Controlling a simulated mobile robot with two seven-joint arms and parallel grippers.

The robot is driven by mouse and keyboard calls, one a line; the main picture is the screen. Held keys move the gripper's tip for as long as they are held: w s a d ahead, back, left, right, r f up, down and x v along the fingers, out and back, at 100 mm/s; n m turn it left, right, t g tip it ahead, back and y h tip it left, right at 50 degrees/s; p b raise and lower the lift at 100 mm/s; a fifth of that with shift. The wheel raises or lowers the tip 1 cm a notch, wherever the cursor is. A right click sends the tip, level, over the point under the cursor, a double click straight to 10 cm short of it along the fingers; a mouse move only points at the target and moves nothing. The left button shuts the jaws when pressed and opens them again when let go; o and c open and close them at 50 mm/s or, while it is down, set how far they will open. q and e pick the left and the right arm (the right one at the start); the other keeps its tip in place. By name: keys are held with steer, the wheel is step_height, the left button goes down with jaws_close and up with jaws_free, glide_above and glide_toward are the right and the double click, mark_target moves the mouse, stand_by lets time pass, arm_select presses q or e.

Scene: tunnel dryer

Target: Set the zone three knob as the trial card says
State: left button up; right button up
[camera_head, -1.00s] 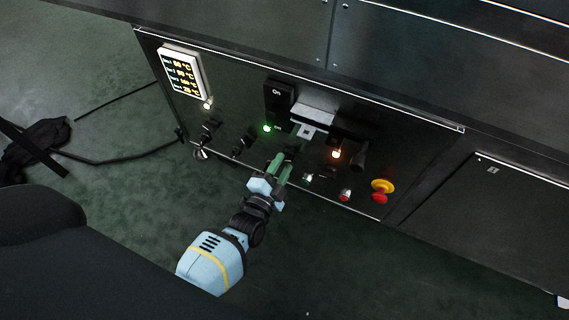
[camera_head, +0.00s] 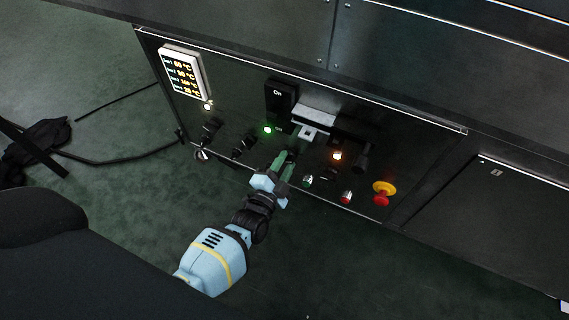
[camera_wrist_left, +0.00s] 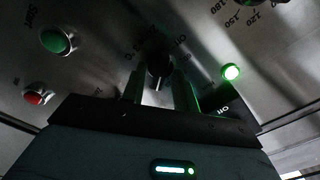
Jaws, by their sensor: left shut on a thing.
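My left gripper (camera_head: 284,167) reaches up to the lower front of the dryer's control panel. It is shut on a black knob (camera_wrist_left: 158,74), which shows between its two fingers in the left wrist view. Printed marks ring this knob, too blurred to read fully. Two more black knobs, one (camera_head: 210,127) and another (camera_head: 243,145), sit to the left on the panel. A lit display (camera_head: 181,72) at the panel's upper left shows several °C lines. No trial card can be made out. My right gripper is out of view.
A green lamp (camera_head: 267,129) and an orange lamp (camera_head: 337,156) are lit. A green button (camera_head: 307,181), a red button (camera_head: 346,197) and a red-and-yellow emergency stop (camera_head: 383,192) lie right of the gripper. A cable (camera_head: 110,160) lies on the floor at left.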

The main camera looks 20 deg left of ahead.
arm_select(q)
steer(key=n, duration=0.2)
steer(key=shift+n, duration=0.3)
steer(key=shift+a+n, duration=0.1)
steer(key=shift+n, duration=0.8)
steer(key=shift+a+n+b, duration=0.15)
steer(key=shift+n+b, duration=0.25)
steer(key=shift+n, duration=5.1)
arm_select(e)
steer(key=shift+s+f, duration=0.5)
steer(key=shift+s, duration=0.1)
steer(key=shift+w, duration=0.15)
arm_select(q)
steer(key=o, duration=0.6)
steer(key=shift+c, duration=0.2)
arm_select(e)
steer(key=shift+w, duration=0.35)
